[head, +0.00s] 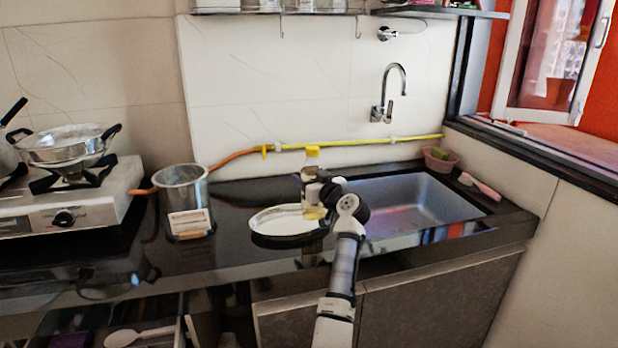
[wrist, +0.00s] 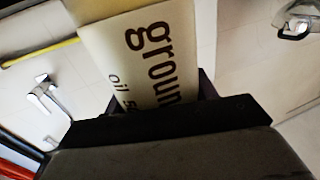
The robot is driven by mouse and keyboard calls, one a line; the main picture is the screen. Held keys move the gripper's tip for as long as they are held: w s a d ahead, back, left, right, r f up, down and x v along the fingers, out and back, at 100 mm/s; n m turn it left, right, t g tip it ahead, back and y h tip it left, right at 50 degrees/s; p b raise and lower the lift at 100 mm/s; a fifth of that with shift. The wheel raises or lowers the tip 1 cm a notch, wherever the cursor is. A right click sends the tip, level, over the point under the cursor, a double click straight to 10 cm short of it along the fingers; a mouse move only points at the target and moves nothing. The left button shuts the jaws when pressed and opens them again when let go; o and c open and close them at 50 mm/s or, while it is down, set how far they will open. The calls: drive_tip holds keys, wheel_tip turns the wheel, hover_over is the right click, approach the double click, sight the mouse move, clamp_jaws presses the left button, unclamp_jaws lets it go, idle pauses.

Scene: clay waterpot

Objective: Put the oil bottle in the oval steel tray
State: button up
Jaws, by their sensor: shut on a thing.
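The oil bottle (head: 311,160) has a yellow cap and stands roughly upright in my gripper (head: 315,190). In the wrist view its pale label (wrist: 150,55), with dark letters "groun" and "oil", fills the space between the dark jaws (wrist: 160,105). My gripper is shut on the bottle. The oval steel tray (head: 272,222) lies on the dark counter, left of the sink. The bottle's lower end shows at the tray's right part in the head view; I cannot tell whether it touches the tray. My gripper hides the bottle's middle.
A steel canister (head: 183,195) stands left of the tray. A gas stove (head: 70,205) with a pan (head: 70,145) is at far left. The sink (head: 420,205) is at right, with a tap (head: 388,95) on the wall above. A yellow and orange hose (head: 350,142) runs along the wall.

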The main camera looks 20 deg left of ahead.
drive_tip(key=shift+r, duration=0.1)
drive_tip(key=shift+f+b, duration=0.35)
drive_tip(key=shift+b, duration=0.15)
drive_tip(key=shift+f+b, duration=0.25)
drive_tip(key=shift+b, duration=0.1)
drive_tip(key=o, duration=1.5)
